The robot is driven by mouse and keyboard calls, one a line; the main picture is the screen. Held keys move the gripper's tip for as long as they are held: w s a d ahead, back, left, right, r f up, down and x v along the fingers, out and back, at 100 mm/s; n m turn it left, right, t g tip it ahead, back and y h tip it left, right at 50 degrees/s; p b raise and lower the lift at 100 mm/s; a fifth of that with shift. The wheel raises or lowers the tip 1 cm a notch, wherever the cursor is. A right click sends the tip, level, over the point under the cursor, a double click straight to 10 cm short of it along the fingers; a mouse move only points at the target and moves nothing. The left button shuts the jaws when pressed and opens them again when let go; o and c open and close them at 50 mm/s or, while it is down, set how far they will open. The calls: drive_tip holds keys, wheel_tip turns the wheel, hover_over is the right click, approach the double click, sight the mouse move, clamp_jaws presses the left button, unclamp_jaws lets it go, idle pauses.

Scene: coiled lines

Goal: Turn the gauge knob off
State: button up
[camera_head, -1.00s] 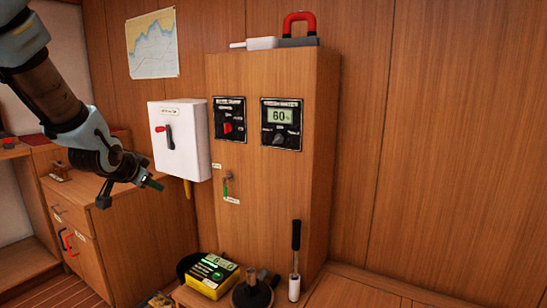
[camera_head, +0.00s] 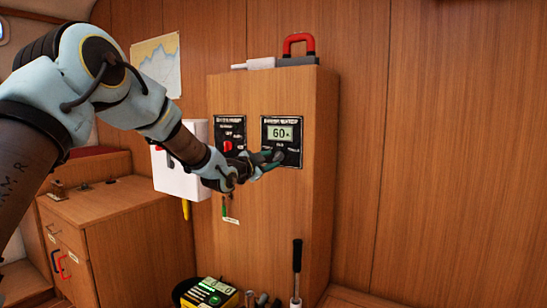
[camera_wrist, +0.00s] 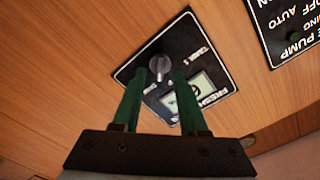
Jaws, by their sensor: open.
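The gauge panel (camera_head: 292,128) is a black plate with a lit display reading 60, on the front of the wooden cabinet. Its dark round gauge knob (camera_wrist: 159,64) shows in the wrist view, just beyond and between my fingertips. My gripper (camera_head: 272,158) has green fingers and is at the lower part of this panel in the head view, partly covering the knob there. In the wrist view my gripper (camera_wrist: 160,82) is open with nothing between its fingers. I cannot tell whether the fingertips touch the knob.
A bilge pump panel (camera_head: 229,135) with a red switch is to the left of the gauge. A white switch box (camera_head: 181,175) is partly behind my arm. A red-handled tool (camera_head: 299,44) lies on top of the cabinet. A yellow box (camera_head: 210,293) stands below.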

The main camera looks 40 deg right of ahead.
sight(278, 156)
drive_tip(key=shift+x, duration=1.3)
drive_tip(key=shift+c, duration=0.3)
clamp_jaws()
